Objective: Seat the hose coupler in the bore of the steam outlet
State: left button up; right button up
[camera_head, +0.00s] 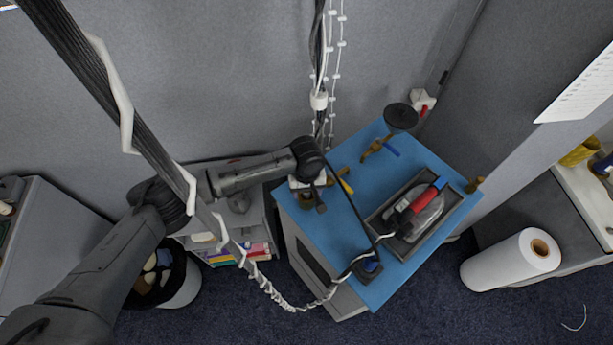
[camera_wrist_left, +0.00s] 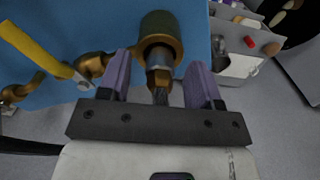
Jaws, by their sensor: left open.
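A coupler-like fitting (camera_wrist_left: 160,40), with an olive cylinder, brass collar and steel nut, lies between the two purple fingers of my left gripper (camera_wrist_left: 160,75) in the left wrist view. The fingers are open, with a gap on each side of it. In the head view my left gripper (camera_head: 312,188) is at the left corner of the blue bench top, its fingertips mostly hidden. Beside it in the wrist view is a brass valve (camera_wrist_left: 92,66) with a yellow handle (camera_wrist_left: 35,50). I cannot tell for certain which brass part is the steam outlet; its bore is not visible. My right gripper is not in view.
A blue-handled brass valve (camera_head: 376,150), a small brass fitting (camera_head: 474,185) and a black disc (camera_head: 400,115) are also there. Cords cross the bench's front side.

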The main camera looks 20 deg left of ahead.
pick_arm(q)
notch_tip(320, 180, up, 13)
jog(key=b, duration=0.2)
jog(key=shift+b, duration=0.3)
jog(key=shift+f, duration=0.1)
